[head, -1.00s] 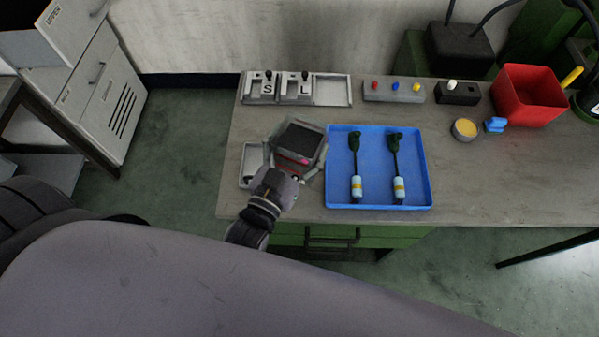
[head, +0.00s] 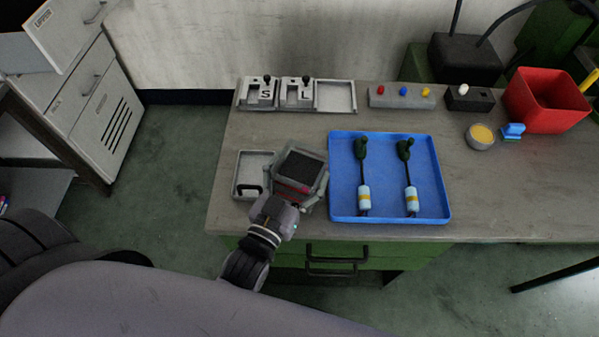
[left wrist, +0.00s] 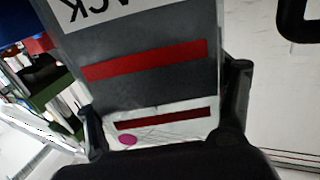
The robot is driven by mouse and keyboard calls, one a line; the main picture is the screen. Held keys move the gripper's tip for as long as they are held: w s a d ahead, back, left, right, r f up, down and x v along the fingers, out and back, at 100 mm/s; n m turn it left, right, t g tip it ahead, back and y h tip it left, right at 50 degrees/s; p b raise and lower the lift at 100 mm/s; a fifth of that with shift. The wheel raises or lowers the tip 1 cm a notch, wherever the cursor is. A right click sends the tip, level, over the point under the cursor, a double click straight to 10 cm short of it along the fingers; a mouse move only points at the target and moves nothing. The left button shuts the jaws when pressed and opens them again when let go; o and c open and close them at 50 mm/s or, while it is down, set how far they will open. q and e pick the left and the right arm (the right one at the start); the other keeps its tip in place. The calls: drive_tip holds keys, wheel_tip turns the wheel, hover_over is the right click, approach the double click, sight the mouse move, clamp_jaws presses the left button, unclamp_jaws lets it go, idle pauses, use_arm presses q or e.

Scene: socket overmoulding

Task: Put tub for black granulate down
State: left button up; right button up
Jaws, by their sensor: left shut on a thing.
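The tub for black granulate (head: 311,152) is a grey, open-topped box with dark granulate inside, between the small grey tray and the blue tray. My left gripper (head: 293,186) is shut on its near side. In the left wrist view, the tub (left wrist: 150,60) fills the middle, grey with a red stripe and a label with upside-down letters. The gripper's fingers (left wrist: 165,110) sit on both sides of it. The tub's underside is hidden, so I cannot tell whether it touches the bench. My right gripper is in neither view.
The small grey tray (head: 241,172) with a black loop-shaped item is close on the left. The blue tray (head: 387,217) with two corded parts is close on the right. Fixtures marked S and L (head: 280,104) stand behind. The bench (head: 480,205) is clear at the front right.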

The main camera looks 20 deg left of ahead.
use_arm(q)
drive_tip(key=o, duration=1.6)
